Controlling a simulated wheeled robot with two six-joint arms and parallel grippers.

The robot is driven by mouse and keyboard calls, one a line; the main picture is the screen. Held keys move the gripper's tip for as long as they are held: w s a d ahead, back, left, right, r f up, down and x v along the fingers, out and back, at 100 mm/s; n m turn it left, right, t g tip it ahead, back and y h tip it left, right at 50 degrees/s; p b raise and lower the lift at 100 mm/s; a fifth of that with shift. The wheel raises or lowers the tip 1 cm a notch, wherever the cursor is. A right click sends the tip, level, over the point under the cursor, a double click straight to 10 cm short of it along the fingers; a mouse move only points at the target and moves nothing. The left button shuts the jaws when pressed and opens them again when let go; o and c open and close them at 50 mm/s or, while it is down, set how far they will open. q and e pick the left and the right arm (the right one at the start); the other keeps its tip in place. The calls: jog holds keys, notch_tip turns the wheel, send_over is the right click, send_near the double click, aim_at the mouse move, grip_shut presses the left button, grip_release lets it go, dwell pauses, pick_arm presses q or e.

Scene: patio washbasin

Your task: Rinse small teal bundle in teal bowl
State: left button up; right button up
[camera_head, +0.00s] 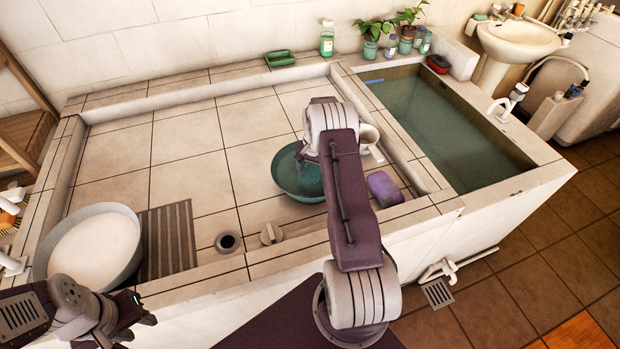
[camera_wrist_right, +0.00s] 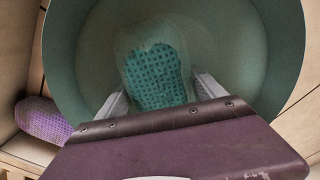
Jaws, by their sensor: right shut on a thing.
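The teal bowl (camera_head: 284,187) stands on the tiled basin floor, partly hidden by my right arm. It fills most of the right wrist view (camera_wrist_right: 82,82) and holds clear liquid. The small teal bundle (camera_wrist_right: 158,75), with a grid-like texture, is between the two fingers of my right gripper (camera_wrist_right: 162,92), which is shut on it inside the bowl. The bundle's far end looks veiled by the liquid; how deep it sits I cannot tell. My left gripper (camera_head: 140,318) is at the lower left, away from the bowl, its finger gap unclear.
A large basin of white liquid (camera_head: 92,250) and a ribbed board (camera_head: 168,240) are at left. The water trough (camera_head: 440,120) is at right. Tiles left of the bowl are clear.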

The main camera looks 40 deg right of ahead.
aim_at(309, 171)
jog(key=shift+w+a, duration=0.5)
jog(key=shift+w, duration=0.15)
notch_tip(309, 171, up, 12)
jog(key=p, duration=0.9)
jog(key=shift+r, duration=0.25)
